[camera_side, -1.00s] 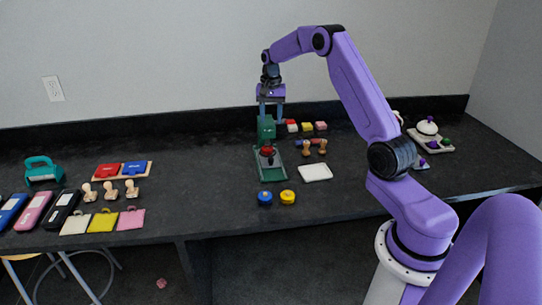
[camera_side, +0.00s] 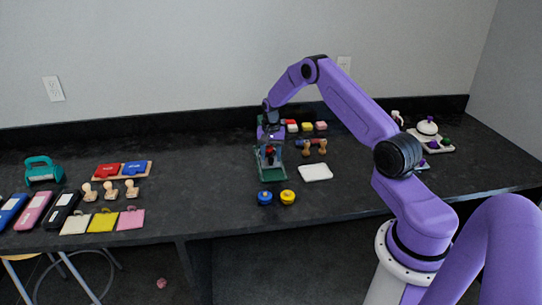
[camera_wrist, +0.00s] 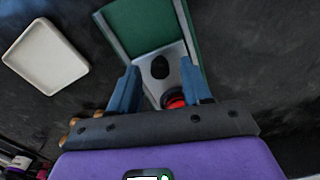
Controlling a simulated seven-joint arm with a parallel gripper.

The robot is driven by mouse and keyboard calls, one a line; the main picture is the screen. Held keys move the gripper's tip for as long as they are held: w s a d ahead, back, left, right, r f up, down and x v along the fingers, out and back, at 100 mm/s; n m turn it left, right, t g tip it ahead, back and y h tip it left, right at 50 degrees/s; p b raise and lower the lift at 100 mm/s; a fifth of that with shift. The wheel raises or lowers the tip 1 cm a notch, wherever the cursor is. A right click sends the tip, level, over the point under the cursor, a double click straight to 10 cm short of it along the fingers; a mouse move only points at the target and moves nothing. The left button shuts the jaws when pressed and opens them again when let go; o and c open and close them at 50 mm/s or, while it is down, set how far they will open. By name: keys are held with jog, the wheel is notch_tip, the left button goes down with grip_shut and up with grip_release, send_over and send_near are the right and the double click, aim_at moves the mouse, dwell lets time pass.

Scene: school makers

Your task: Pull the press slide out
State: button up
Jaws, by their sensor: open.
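In the wrist view the green base (camera_wrist: 116,22) carries a grey slide plate (camera_wrist: 152,56) with a dark oval spot, and the red knob (camera_wrist: 175,101) sits by the right finger.
A white tray (camera_side: 316,172) lies right of the press. Blue (camera_side: 265,198) and yellow (camera_side: 288,197) round pieces stand in front. Wooden-handled stamps (camera_side: 314,148) and small coloured blocks (camera_side: 307,127) are behind the tray.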

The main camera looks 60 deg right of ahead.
jog(key=shift+f, duration=0.25)
grip_shut()
jog(key=shift+s+a, duration=3.75)
jog(key=shift+a, duration=0.05)
grip_release()
jog(key=shift+r, duration=0.1)
